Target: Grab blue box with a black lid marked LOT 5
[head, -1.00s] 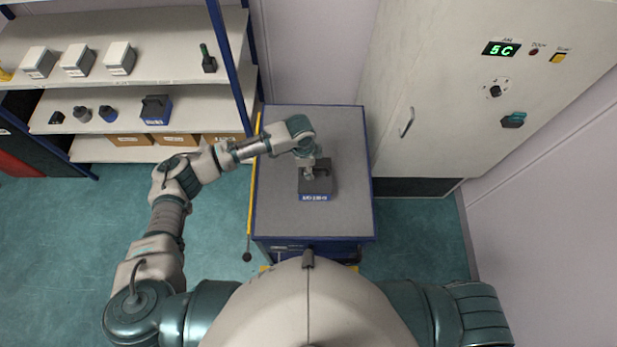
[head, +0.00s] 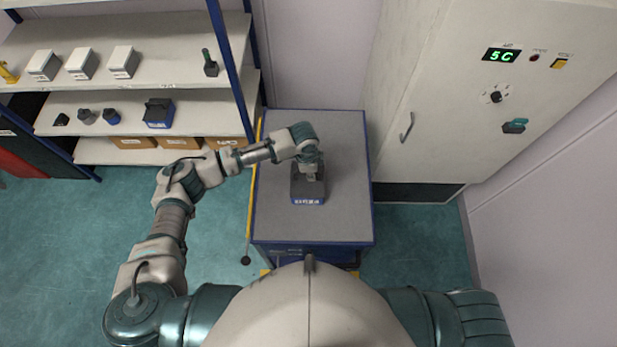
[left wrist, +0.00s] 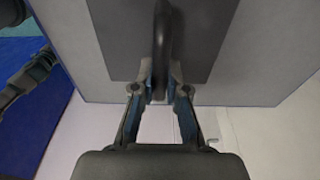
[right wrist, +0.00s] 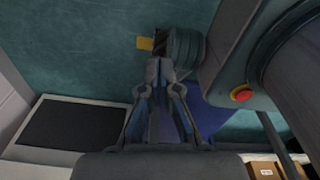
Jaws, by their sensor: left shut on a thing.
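A box with a dark lid (head: 308,190) and a blue lower front stands on the grey cart top. Its front label is too blurred to read for sure. My left gripper (head: 311,175) is over the lid and shut on the box's upright black handle, which shows between the fingers in the left wrist view (left wrist: 161,40). The lid (left wrist: 205,35) fills the upper part of that view. The box looks level; I cannot tell whether it touches the cart. My right gripper (right wrist: 162,68) is shut and empty, pointing over the green floor.
The cart (head: 340,220) has free room around the box. A shelf rack (head: 200,104) at the left holds white boxes (head: 82,63) and another blue box with a black lid (head: 158,113). A tall cabinet (head: 440,100) with a handle and green display stands at the right.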

